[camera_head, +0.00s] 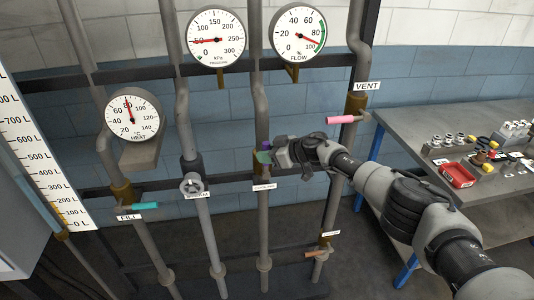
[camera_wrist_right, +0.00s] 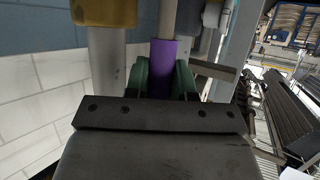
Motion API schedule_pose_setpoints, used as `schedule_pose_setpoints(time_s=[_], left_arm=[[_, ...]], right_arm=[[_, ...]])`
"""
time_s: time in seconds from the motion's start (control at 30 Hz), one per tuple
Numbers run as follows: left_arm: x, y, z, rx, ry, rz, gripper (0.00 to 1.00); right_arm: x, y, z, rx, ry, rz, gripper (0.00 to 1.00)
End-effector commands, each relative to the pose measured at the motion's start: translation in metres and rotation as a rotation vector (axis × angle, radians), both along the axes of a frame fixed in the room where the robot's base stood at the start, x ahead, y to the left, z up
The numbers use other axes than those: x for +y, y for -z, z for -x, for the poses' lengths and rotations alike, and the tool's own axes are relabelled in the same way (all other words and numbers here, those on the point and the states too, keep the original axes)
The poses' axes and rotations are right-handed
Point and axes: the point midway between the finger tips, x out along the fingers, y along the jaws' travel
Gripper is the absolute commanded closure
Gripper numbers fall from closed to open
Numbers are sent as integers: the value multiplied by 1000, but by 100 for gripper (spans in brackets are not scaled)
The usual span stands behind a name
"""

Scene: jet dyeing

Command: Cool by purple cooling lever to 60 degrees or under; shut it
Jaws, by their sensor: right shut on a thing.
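The purple cooling lever (camera_head: 266,145) is on the vertical pipe above the cooling label (camera_head: 264,187), mostly hidden by my right gripper (camera_head: 268,157). In the right wrist view the purple handle (camera_wrist_right: 162,68) sits between the green fingers of my right gripper (camera_wrist_right: 161,80), which is shut on it. I cannot tell clearly how far the lever is turned. The heat gauge (camera_head: 132,115) at the left has its red needle pointing nearly straight up, at about 70 to 80 degrees. My left gripper is not in view.
The pink vent lever (camera_head: 341,120) is close above right of my gripper. The teal fill lever (camera_head: 145,206), a steam handwheel (camera_head: 193,187) and an orange-brown lever (camera_head: 315,254) are on other pipes. A table (camera_head: 405,120) with a red tray (camera_head: 457,175) stands right.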

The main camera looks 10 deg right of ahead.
Motion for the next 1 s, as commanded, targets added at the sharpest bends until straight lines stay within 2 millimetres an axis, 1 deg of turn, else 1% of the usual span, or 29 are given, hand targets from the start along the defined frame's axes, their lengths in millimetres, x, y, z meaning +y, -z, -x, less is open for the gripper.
schedule_pose_setpoints(time_s=[0.07,0.1,0.17,0.2,0.27,0.53,0.67,0.83,1.0], left_arm=[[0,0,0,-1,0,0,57],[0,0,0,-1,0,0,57],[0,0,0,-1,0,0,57],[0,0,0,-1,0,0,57],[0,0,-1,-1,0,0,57],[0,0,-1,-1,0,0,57],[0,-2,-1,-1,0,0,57],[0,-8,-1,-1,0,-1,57],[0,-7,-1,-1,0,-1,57]], right_arm=[[0,3,1,-3,-6,9,100],[0,3,1,-3,-6,9,74],[0,3,1,-2,-6,8,65],[1,2,1,-2,-5,7,59],[1,2,1,-2,-4,6,51],[0,1,1,-1,-2,3,51],[-6,-3,3,-2,-2,3,51],[-24,-12,14,-2,-2,4,51],[-48,-22,29,-2,-2,5,51]])
